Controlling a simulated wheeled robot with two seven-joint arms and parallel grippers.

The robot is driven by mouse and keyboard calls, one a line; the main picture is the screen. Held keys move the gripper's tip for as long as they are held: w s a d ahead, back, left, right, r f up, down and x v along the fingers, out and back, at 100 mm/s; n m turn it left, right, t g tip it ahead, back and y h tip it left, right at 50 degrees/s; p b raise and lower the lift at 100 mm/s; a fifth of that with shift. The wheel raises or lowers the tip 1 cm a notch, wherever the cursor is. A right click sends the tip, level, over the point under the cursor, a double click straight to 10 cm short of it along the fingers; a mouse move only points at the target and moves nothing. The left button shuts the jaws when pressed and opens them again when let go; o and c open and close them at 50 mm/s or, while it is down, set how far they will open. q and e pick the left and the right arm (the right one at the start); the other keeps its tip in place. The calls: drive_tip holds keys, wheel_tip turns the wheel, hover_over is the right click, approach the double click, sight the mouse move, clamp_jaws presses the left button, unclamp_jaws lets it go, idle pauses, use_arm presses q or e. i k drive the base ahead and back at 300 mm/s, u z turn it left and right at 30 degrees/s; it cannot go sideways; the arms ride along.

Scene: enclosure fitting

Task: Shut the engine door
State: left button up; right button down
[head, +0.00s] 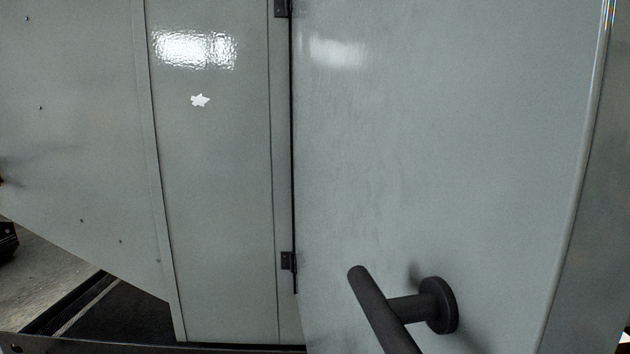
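The engine door (450,150) is a large smooth grey panel filling the right half of the head view. Its left edge runs along a dark vertical seam with a black lower hinge (288,262) and an upper hinge (282,8). A black lever handle (440,305) on a round base stands out from the door's lower part; its lower end leaves the picture. The door's right edge slants down, and its bottom is out of view. The door seems to stand out toward me from the hinges, but how far it is open I cannot tell. Neither gripper is in view.
A grey fixed panel (215,200) with a white mark (200,100) stands left of the hinges. A slanting grey wall (70,130) is farther left. Bare floor (45,275) shows at lower left beside a dark area (125,315). Another grey surface (600,200) lies beyond the door's right edge.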

sight(474, 156)
drive_tip(key=i, duration=0.25)
drive_tip(key=k, duration=1.65)
drive_tip(key=u, duration=1.75)
drive_tip(key=i, duration=1.85)
drive_tip(key=z, duration=3.55)
